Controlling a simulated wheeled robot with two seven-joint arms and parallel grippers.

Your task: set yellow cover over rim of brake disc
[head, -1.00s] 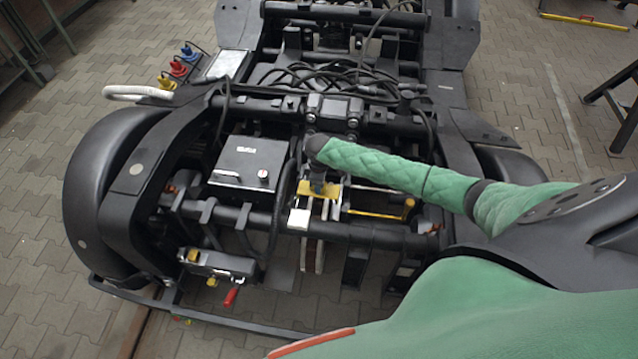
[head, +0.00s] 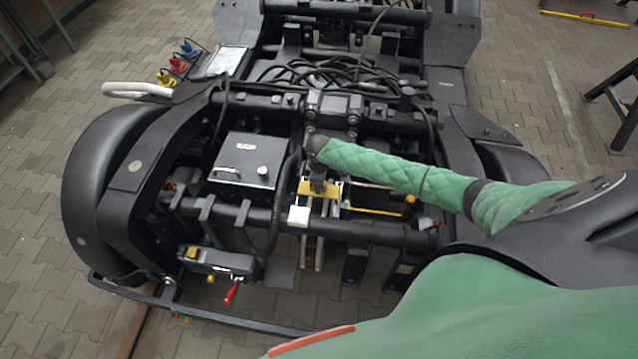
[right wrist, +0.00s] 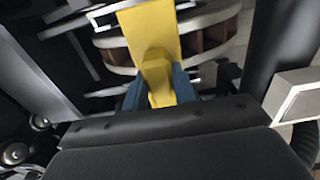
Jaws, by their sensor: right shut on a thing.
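The yellow cover (right wrist: 152,35) is held by a raised block between the two blue fingers of my right gripper (right wrist: 158,88). In the right wrist view, its flat plate lies in front of the brake disc (right wrist: 212,36), a pale ring with brown vent gaps, and hides the middle of its rim. I cannot tell whether the cover touches the disc. In the head view, my right gripper (head: 318,184) points down into the bogie frame with the yellow cover (head: 305,188) at its tips. The disc (head: 308,252) shows as pale edges below. My left gripper is not in view.
A dark cross tube (head: 375,234) and a white block (head: 299,216) lie close in front of the gripper. A yellow bar (head: 375,211) lies to the right. Cables (head: 330,72) run behind.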

